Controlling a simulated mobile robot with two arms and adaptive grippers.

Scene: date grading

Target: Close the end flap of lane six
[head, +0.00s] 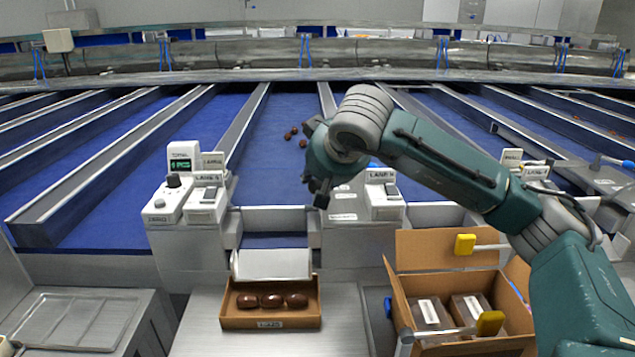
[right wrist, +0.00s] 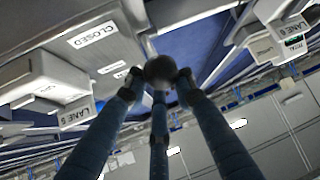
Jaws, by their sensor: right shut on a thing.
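The end of lane six (head: 272,218) lies between two white control boxes. Its end flap (head: 272,263) is a pale plate sloping down towards a small carton (head: 270,322) holding three dark dates (head: 271,300). My right gripper (head: 320,190) reaches in from the right, to the right of the lane mouth and above the flap. In the right wrist view its fingers (right wrist: 160,82) are shut around a dark round knob (right wrist: 160,66). A "CLOSED" label (right wrist: 93,34) is beside the knob. The fingers largely hide the knob in the head view. My left gripper is not in view.
The left control box (head: 180,205) has a lit display; another control box (head: 384,195) stands right of the gripper. A few dates (head: 290,134) lie on the blue belt. At right, an open cardboard box (head: 448,248) holds packs, with yellow-ended rods (head: 465,243) nearby.

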